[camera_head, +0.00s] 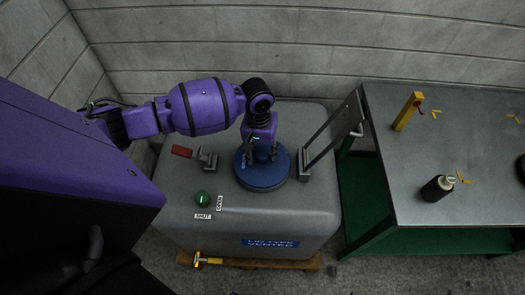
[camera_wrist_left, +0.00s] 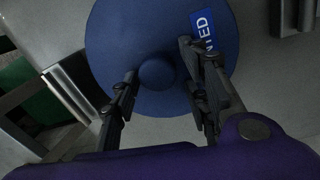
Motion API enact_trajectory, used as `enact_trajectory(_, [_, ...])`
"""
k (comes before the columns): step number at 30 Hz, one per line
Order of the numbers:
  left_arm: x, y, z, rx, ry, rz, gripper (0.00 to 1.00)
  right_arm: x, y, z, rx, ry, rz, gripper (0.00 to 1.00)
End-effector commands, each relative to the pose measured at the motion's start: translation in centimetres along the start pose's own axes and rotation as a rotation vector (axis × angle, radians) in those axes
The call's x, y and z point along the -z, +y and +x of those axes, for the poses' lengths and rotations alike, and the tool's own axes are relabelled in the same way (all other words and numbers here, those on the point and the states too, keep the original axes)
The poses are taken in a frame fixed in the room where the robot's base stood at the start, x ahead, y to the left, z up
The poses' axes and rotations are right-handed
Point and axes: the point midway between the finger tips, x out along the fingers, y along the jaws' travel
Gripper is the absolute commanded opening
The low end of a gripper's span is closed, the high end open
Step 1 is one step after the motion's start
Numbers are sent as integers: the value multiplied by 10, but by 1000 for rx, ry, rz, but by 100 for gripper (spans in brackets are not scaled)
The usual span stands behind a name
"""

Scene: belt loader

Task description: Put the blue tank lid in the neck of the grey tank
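The blue tank lid (camera_head: 250,177) is a round disc with a central knob, on top of the grey tank (camera_head: 310,222). It appears to lie over the neck, which it hides; I cannot tell how deeply it sits. My left gripper (camera_head: 262,157) is above the lid, pointing down. In the left wrist view, the lid (camera_wrist_left: 115,40) fills the upper middle, with a "VENTED" label partly hidden. The open fingers (camera_wrist_left: 160,75) stand on either side of the round knob (camera_wrist_left: 157,73), with a visible gap. My right gripper is not in view.
A red-handled clamp (camera_head: 183,151) stands left of the lid, and an upright metal bracket (camera_head: 332,128) stands right. A green button (camera_head: 203,198) is at the tank's front left. The metal table (camera_head: 450,100) at right holds a yellow post (camera_head: 407,110) and a black bottle (camera_head: 437,189).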

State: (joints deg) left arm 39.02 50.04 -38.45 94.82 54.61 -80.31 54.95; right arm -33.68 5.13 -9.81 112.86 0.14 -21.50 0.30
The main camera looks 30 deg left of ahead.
Motion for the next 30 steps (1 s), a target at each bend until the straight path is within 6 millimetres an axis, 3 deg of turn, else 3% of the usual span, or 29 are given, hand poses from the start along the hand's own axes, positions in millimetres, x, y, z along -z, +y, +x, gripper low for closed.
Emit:
enact_trajectory(11, [0, 0, -7, 0, 1, 0, 45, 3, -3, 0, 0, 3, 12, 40])
enact_trajectory(24, [1, 1, -94, -1, 5, 2, 45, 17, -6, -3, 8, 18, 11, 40])
enact_trajectory(30, [1, 1, -117, -1, 2, 1, 45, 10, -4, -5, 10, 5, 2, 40])
